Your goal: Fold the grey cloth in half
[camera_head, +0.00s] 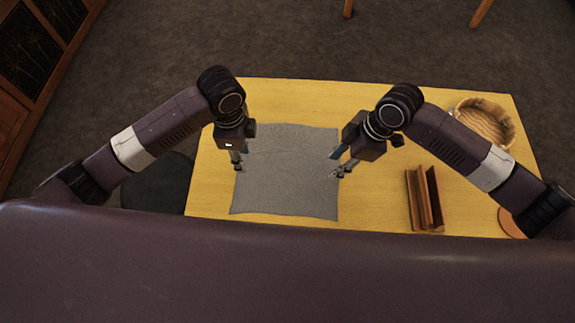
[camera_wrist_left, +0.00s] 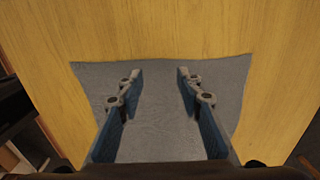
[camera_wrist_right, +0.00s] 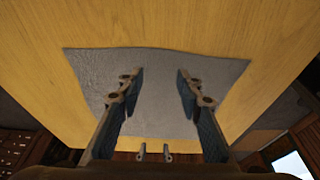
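The grey cloth (camera_head: 285,185) lies spread flat on the wooden table, roughly square, with slightly wavy edges. My left gripper (camera_head: 238,166) is above the cloth's left edge in the head view. My right gripper (camera_head: 338,172) is above its right edge. In the left wrist view the cloth (camera_wrist_left: 160,125) lies below the parted fingers of my left gripper (camera_wrist_left: 160,72). In the right wrist view the cloth (camera_wrist_right: 155,80) lies below the parted fingers of my right gripper (camera_wrist_right: 155,74). Both grippers are open and empty. Whether the fingertips touch the cloth cannot be told.
A round wicker basket (camera_head: 485,124) stands at the table's back right. A brown wooden stand (camera_head: 424,200) is right of the cloth. A round brown piece (camera_head: 511,222) lies at the right front, partly behind my right arm. The table (camera_head: 290,95) is bare behind the cloth.

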